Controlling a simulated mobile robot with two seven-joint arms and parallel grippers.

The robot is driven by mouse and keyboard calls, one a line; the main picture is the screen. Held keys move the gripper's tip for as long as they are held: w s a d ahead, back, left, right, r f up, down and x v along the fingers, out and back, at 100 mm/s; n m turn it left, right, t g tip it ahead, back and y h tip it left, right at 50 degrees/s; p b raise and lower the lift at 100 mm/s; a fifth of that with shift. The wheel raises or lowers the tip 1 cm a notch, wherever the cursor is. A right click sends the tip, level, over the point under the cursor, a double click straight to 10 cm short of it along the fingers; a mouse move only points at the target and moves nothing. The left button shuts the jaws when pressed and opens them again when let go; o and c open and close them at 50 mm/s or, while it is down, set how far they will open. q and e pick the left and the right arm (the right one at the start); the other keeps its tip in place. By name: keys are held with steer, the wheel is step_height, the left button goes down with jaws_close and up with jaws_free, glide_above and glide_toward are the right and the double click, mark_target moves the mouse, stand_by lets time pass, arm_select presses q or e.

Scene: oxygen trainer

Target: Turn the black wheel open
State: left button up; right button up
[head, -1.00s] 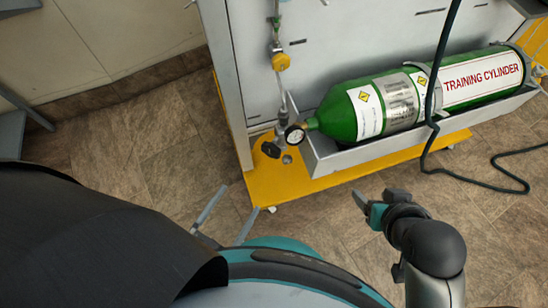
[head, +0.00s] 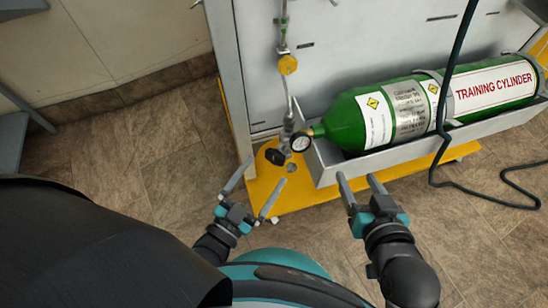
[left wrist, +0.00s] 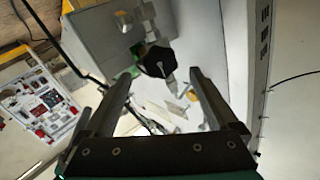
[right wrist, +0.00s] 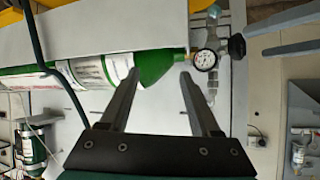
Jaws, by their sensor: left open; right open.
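The black wheel (head: 274,156) sits on the valve beside the round pressure gauge (head: 299,142), at the neck of the green cylinder (head: 345,125). It shows large in the left wrist view (left wrist: 157,62), ahead and between the fingers, and also in the right wrist view (right wrist: 236,46). My left gripper (head: 268,170) is open and empty, pointing at the wheel and apart from it. My right gripper (head: 356,178) is open and empty, in front of the grey trough near the cylinder's neck. The gauge also shows in the right wrist view (right wrist: 205,60).
The cylinder lies in a grey trough (head: 390,155) on a yellow base (head: 262,195). A thin pipe with a yellow fitting (head: 288,65) rises above the valve along the grey panel. A dark hose (head: 436,170) hangs at the right.

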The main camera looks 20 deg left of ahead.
mark_target(274, 160)
arm_select(q)
steer(key=b+x, duration=0.1)
steer(key=x, duration=0.2)
steer(key=shift+b+x, duration=0.3)
steer(key=shift+x, duration=0.95)
arm_select(e)
steer(key=shift+a+r+t+y, duration=0.35)
steer(key=shift+a+r+t, duration=0.1)
steer(key=shift+a+t, duration=0.3)
steer(key=shift+a+r+t+y, duration=0.4)
steer(key=shift+a+t, duration=0.2)
steer(key=shift+t, duration=0.25)
arm_select(q)
steer(key=c, duration=1.4)
